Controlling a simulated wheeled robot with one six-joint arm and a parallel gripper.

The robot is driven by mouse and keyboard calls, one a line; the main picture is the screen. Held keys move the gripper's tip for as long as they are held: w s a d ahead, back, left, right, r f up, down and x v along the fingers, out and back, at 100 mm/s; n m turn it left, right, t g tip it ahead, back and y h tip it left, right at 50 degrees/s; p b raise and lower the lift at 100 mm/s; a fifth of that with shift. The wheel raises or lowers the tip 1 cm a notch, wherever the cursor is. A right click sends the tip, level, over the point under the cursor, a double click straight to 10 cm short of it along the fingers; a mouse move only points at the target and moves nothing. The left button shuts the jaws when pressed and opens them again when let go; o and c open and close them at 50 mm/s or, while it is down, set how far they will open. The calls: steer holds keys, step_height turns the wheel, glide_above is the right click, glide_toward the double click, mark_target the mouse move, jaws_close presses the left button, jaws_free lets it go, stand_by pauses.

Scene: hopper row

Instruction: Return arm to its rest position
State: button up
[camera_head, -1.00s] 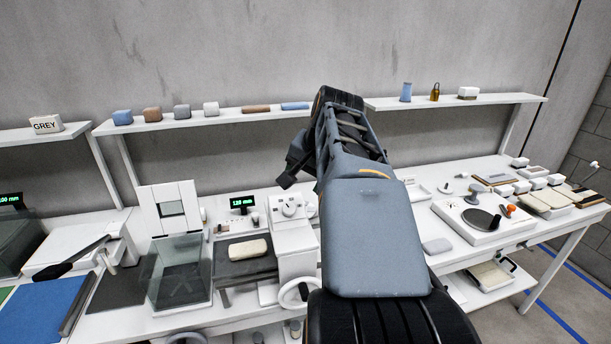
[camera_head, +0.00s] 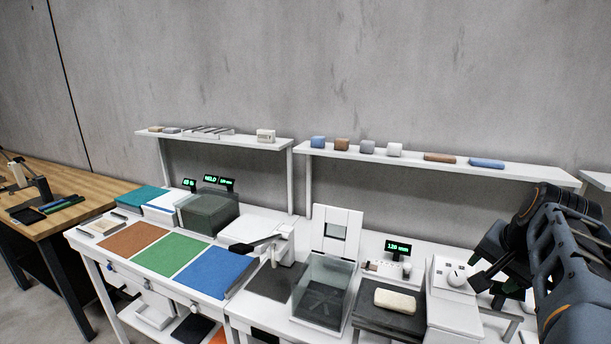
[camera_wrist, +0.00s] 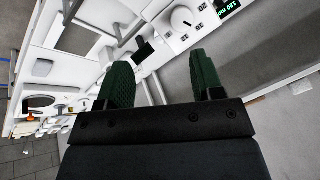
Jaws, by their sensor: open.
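My arm (camera_head: 577,262) reaches in from the right edge of the head view, bent, in front of the white bench. My gripper shows in the wrist view (camera_wrist: 162,85) as two green padded fingers standing apart with nothing between them. In the head view the gripper is partly hidden behind my own arm, near the white dial box (camera_head: 453,283). The wrist view looks past the fingers at the dial (camera_wrist: 182,17) and the white bench surfaces, and the fingers appear clear of them.
The bench holds a clear-walled box (camera_head: 322,290), a cream block (camera_head: 395,300) on a dark plate, and brown, green and blue mats (camera_head: 216,271). A wall shelf (camera_head: 420,162) carries several small blocks. A wooden table (camera_head: 75,212) stands at the left. Bare wall lies above the shelves.

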steer(key=s+a+f+n, duration=0.2)
steer(key=a+f+n, duration=0.3)
steer(key=a, duration=0.5)
steer(key=s+a+f+n+y, duration=0.1)
steer(key=s+a+f+n, duration=0.2)
steer(key=a+f+n, duration=0.3)
steer(key=a+f, duration=0.2)
steer(key=a, duration=0.2)
steer(key=shift+a+f+g, duration=0.15)
steer(key=shift+a+g, duration=0.15)
steer(key=shift+a, duration=0.1)
steer(key=shift+s, duration=0.1)
steer(key=shift+c, duration=0.2)
